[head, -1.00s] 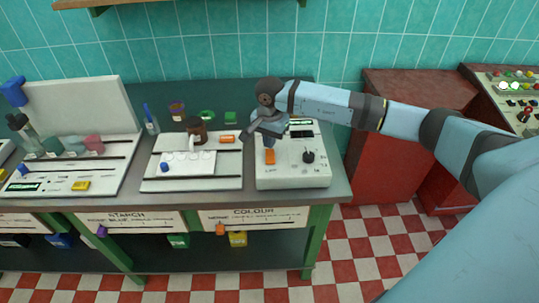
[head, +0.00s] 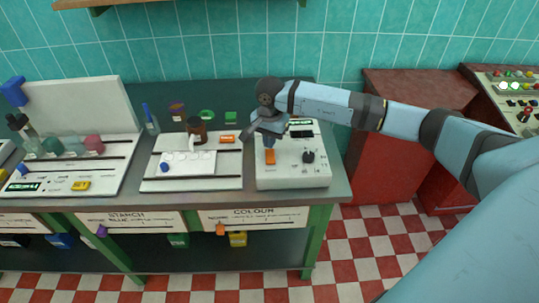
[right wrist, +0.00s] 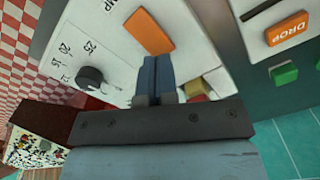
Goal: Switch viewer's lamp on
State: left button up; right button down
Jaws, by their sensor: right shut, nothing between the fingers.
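The viewer is a white box (head: 318,168) on the right end of the bench, with an orange switch (head: 269,157) and a black knob (head: 308,157) on its top. The right wrist view shows the orange switch (right wrist: 150,32) beside partly hidden lettering ending in "MP", and the knob (right wrist: 90,80) with a number scale. My right gripper (head: 250,134) is shut and empty, above the back left part of the box. In the right wrist view its blue fingers (right wrist: 157,72) point towards the switch; I cannot tell whether they touch it. My left gripper is out of view.
Left of the box, a white tray (head: 153,172) holds a brown jar (head: 197,128) and an orange DROP button (head: 227,139). A white unit with glass bottles (head: 73,145) stands further left. A red cabinet (head: 400,85) stands right of the bench, across a gap.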

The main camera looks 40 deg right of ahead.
aim_at(270, 152)
jog(key=shift+f+b, duration=1.15)
jog(key=shift+f, duration=0.25)
dwell(0.6)
jog(key=shift+r, duration=0.15)
jog(key=shift+r+p, duration=0.45)
jog(key=shift+r, duration=0.15)
jog(key=shift+r+p, duration=1.1)
jog(key=shift+r, duration=1.7)
jog(key=shift+a+f, duration=0.1)
